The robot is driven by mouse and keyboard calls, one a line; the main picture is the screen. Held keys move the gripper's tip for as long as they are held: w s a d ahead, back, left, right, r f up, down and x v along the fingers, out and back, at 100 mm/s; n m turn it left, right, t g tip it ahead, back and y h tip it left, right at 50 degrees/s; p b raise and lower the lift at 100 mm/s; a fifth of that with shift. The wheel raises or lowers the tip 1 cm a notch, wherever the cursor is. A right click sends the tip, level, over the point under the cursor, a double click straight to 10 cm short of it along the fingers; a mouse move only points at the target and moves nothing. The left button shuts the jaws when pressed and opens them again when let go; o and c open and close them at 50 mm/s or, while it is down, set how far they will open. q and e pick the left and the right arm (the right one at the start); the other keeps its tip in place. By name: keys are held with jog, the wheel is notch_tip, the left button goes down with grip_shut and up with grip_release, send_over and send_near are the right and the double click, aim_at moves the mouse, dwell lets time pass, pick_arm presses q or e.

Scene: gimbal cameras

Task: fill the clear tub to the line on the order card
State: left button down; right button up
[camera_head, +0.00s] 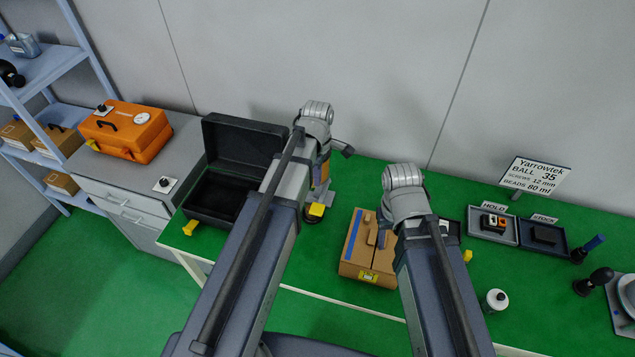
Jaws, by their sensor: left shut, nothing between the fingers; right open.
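The order card (535,177) stands at the back right and reads "Yarrowtek, BALL 35, SCREWS 12 mm, BEADS 60 ml". I cannot make out a clear tub for certain on the green bench. A small see-through bluish container (23,45) stands on the shelf at the far left. My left gripper (322,190) is shut and empty, pointing down between the black case and the cardboard box. My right gripper (405,215) is open over the right side of the cardboard box; its fingers are mostly hidden behind my own arm.
An open black case (216,196) stands left on the bench (540,285), a cardboard box (357,262) in the middle. HOLD (480,232) and STOCK (562,250) trays lie right. A white bottle (495,299) stands near the front. An orange case (150,140) sits on the drawer cabinet.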

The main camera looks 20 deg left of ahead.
aim_at(318, 209)
pick_arm(q)
notch_tip(318, 209, down, 13)
jog(key=b, duration=1.2)
